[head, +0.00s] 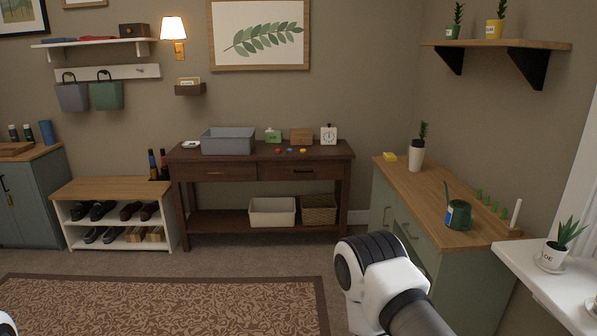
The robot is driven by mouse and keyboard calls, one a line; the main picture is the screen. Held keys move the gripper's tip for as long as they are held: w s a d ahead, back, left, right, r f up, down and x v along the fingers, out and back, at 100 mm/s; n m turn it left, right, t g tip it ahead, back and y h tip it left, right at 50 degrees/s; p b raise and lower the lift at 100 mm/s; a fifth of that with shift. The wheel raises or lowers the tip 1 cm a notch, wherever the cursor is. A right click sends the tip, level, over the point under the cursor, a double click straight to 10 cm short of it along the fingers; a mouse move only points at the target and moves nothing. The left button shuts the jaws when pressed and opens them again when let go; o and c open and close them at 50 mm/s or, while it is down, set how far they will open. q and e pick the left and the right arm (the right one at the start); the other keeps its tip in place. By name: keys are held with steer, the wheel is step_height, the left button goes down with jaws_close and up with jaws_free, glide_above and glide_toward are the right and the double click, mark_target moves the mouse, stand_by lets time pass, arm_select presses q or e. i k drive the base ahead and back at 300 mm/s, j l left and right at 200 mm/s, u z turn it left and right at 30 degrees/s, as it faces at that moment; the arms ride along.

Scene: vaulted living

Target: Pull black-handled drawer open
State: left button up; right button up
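The dark wood console table (343,155) stands against the back wall with two drawers side by side. The right drawer (275,174) has a black handle (303,171), and its front looks flush with the table. The left drawer (240,173) has a paler, brass-like handle (217,173) and also looks shut. A white and black part of my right arm is at the lower middle, well in front of the table. A small white piece of mine shows at the lower left corner. Neither gripper shows in the head view.
A grey bin (228,141), a green box and a clock (328,135) stand on the console. Baskets (272,211) sit on its lower shelf. A green cabinet (383,199) stands right, a shoe bench (112,188) left. The patterned rug (160,305) and carpet before the console look clear.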

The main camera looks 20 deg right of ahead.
mark_target(281, 170)
steer(key=i+l+z, duration=0.25)
steer(key=i, duration=0.5)
steer(key=i+l+z, duration=0.2)
steer(key=i, duration=0.55)
steer(key=i+l+z, duration=0.25)
steer(key=i, duration=0.5)
steer(key=i+j+z, duration=0.2)
steer(key=i, duration=0.55)
steer(key=i+j+z, duration=0.25)
steer(key=i, duration=0.55)
steer(key=l, duration=0.1)
